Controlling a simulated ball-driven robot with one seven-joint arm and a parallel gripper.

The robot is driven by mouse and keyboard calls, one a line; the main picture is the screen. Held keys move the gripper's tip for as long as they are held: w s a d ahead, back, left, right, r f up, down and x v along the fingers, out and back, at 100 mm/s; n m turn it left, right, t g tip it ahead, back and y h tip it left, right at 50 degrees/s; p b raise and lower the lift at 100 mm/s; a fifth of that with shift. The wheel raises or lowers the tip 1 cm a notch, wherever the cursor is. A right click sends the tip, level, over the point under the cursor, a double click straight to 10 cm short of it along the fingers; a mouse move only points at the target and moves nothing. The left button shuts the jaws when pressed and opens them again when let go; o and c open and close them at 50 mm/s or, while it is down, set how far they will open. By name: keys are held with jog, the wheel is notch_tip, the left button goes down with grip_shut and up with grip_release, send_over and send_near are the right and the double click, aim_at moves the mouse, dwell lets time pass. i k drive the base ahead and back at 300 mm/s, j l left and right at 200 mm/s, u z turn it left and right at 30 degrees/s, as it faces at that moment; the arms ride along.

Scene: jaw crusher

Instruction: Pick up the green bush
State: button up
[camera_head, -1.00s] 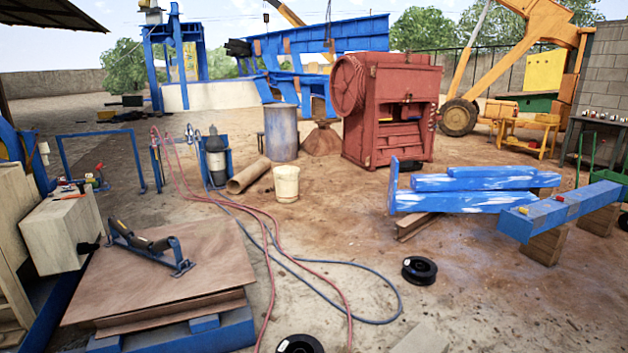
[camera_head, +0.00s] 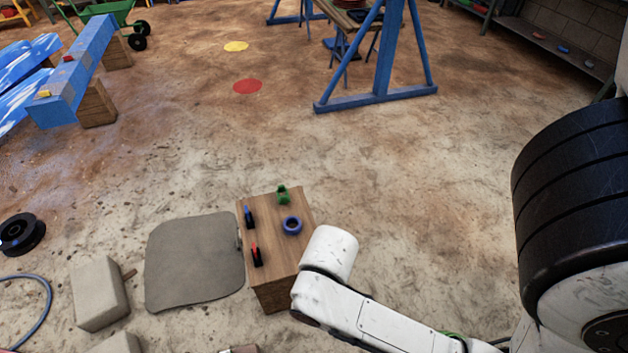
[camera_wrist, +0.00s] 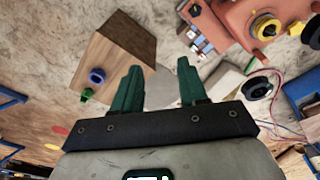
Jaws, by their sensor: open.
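The green bush (camera_head: 283,195) is a small green piece near the far edge of the top of a wooden block (camera_head: 262,222). It also shows in the wrist view as a small green piece (camera_wrist: 87,94) at the block's edge. My gripper (camera_wrist: 160,78) shows in the wrist view with its two green fingers apart and nothing between them. The bush lies to the left of the fingers there, not touching them. In the head view my white arm reaches in beside the block, and the fingers do not show.
A blue ring (camera_head: 292,225), a blue piece (camera_head: 249,217) and a red piece (camera_head: 257,254) share the block top. A grey mat (camera_head: 195,262) and a pale block (camera_head: 99,293) lie to the left. A blue frame stand (camera_head: 378,95) is further back. Open floor lies right of the block.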

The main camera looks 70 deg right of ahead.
aim_at(283, 200)
jog(key=z, duration=1.1)
